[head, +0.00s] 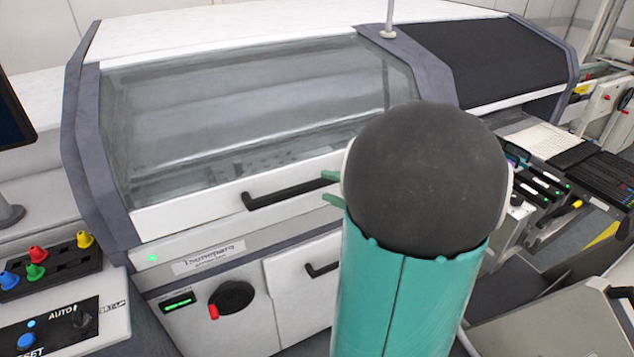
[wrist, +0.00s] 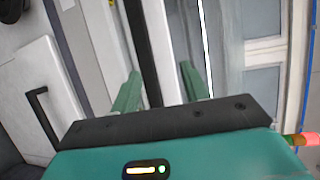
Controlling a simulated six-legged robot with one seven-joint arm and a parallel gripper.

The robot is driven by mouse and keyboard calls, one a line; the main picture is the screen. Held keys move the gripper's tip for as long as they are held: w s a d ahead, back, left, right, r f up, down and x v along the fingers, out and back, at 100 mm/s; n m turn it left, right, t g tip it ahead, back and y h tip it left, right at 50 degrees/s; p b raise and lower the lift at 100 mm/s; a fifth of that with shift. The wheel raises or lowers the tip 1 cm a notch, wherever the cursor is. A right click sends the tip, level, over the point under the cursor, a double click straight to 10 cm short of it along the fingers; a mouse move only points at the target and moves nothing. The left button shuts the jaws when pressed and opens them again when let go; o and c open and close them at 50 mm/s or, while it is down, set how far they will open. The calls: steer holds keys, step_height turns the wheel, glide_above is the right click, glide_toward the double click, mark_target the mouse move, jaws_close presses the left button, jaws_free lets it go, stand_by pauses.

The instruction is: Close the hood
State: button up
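The hood (head: 250,105) is the machine's wide cover with a clear window and a white lower frame. It is low over the machine; its front edge lies along the top of the front panel, and I cannot tell if a small gap is left. Its black handle (head: 285,193) is on the lower frame. My gripper (head: 328,187) is at the handle's right end, partly hidden behind my arm. In the wrist view, the two green fingers of my gripper (wrist: 160,88) are apart, with a dark bar, seemingly the handle (wrist: 146,60), between them. I see no firm grip.
A second machine with a dark cover (head: 480,60) stands to the right. A button panel (head: 55,325) and coloured knobs (head: 45,262) are at lower left. A red-and-black rotary switch (head: 231,298) and a cabinet handle (head: 321,268) are below the hood.

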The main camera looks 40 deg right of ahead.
steer(key=s+r, duration=0.1)
steer(key=s, duration=0.6)
steer(key=shift+s+d, duration=0.25)
steer(key=shift+d, duration=0.2)
